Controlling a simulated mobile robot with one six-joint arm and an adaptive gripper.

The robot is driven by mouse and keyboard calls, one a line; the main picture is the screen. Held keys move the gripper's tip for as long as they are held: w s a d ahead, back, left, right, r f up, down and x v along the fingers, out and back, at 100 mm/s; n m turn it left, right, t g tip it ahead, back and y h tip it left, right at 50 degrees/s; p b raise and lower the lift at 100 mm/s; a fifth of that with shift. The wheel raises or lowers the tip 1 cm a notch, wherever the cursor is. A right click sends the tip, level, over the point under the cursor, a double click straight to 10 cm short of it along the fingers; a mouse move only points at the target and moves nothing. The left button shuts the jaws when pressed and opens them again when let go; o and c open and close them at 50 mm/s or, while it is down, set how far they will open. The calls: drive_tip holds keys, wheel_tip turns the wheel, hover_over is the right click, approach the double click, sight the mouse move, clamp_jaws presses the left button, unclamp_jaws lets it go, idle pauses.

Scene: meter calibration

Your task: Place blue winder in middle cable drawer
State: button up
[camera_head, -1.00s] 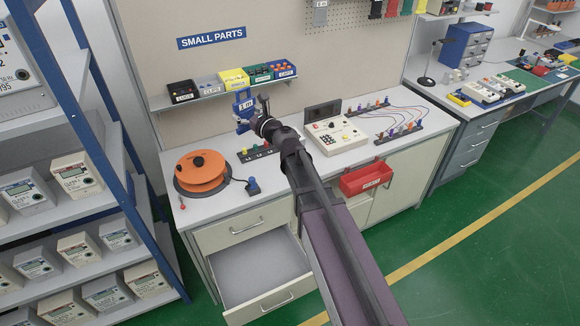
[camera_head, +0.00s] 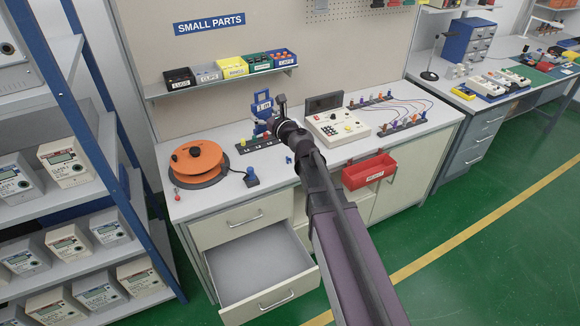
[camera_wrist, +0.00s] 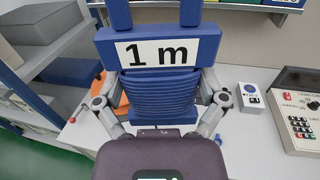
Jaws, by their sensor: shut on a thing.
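The blue winder (camera_head: 262,102), with a white "1 m" label, is held upright above the back of the workbench. In the wrist view the winder (camera_wrist: 160,92) fills the middle, its blue cable wound below the label. My gripper (camera_head: 274,114) is shut on it; in the wrist view its fingers (camera_wrist: 160,103) press on both sides of the wound part. An open, empty-looking drawer (camera_head: 262,262) is pulled out low in the left cabinet, under a closed drawer (camera_head: 240,218). Whether another drawer lies below it is hidden.
An orange reel (camera_head: 196,160) sits on the bench (camera_head: 222,195) at left, a small blue device (camera_head: 251,177) beside it. A cream meter panel (camera_head: 337,127) stands right of my gripper. A red bin (camera_head: 368,171) hangs at the bench front. A shelf of small bins (camera_head: 232,68) is above.

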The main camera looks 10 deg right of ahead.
drive_tip(key=w+d+f+m+h+b, duration=0.1)
drive_tip(key=d+f+b, duration=0.6)
drive_tip(key=f+b, duration=0.3)
drive_tip(key=w+d+f+m+t+h+b, duration=0.1)
drive_tip(key=d+f+h+b, duration=0.1)
drive_tip(key=d+f+b, duration=0.6)
drive_tip(key=shift+w+d+f+t+b, duration=0.2)
drive_tip(key=shift+f+t+b, duration=0.1)
drive_tip(key=shift+f+b, duration=1.3)
drive_tip(key=shift+f+p, duration=0.3)
drive_tip(key=shift+p, duration=0.05)
drive_tip(key=b, duration=0.2)
hover_over(276, 162)
drive_tip(key=shift+s+f, duration=0.1)
drive_tip(key=shift+f, duration=0.65)
drive_tip(key=shift+f+b, duration=1.55)
drive_tip(key=shift+f, duration=0.2)
